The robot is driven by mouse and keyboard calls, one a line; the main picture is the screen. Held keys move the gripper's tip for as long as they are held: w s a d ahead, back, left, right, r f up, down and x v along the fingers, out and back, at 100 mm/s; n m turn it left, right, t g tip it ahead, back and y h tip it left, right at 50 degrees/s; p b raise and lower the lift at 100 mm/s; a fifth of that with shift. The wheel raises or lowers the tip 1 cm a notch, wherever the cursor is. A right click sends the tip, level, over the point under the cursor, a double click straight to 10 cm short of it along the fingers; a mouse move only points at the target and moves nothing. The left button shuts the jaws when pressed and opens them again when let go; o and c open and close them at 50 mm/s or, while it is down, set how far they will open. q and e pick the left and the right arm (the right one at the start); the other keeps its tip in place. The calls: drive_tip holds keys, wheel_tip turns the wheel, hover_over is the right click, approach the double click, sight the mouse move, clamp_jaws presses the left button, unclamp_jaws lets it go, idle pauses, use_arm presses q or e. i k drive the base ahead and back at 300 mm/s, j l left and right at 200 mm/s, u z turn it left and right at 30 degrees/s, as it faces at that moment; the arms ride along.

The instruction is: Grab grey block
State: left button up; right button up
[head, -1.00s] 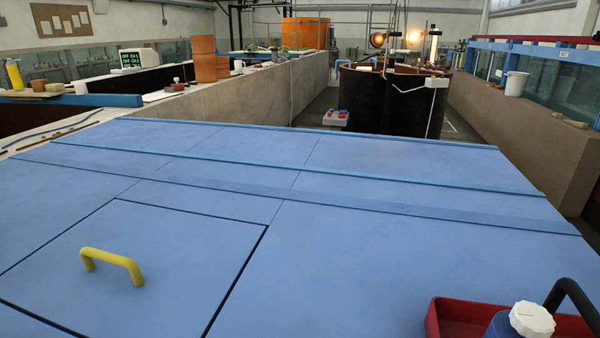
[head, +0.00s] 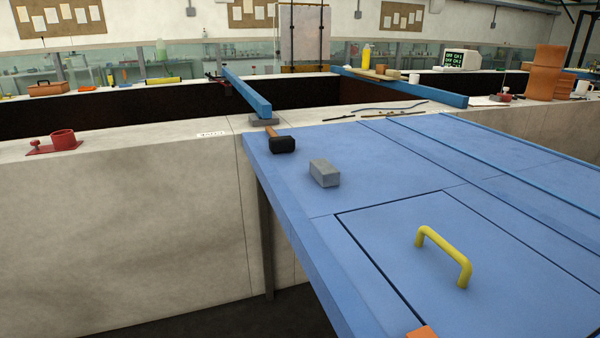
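A grey block (head: 324,173) lies on the blue deck (head: 410,165) in the head view, close to the deck's left edge. It is a small rectangular block, fully visible, with nothing touching it from above. Another flat grey piece (head: 264,121) lies on the concrete wall top under the end of a blue beam. Neither of my grippers shows in the head view.
A black-headed mallet (head: 282,144) lies just behind the block. A yellow handle (head: 445,255) rises from a hatch panel in front right. An orange object (head: 421,332) shows at the bottom edge. Left of the deck is a drop beside the concrete wall (head: 120,220).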

sight(324, 171)
drive_tip(key=i+j+z, duration=0.1)
drive_tip(key=i+j, duration=0.25)
drive_tip(key=i+j+z, duration=0.1)
drive_tip(key=i+j, duration=0.3)
drive_tip(key=i+j+z, duration=0.15)
drive_tip(key=i+j, duration=0.2)
drive_tip(key=i+j+z, duration=0.1)
drive_tip(key=i+j, duration=0.2)
drive_tip(key=j, duration=0.25)
drive_tip(key=i+j+z, duration=0.1)
drive_tip(key=i+j, duration=0.2)
drive_tip(key=j, duration=0.2)
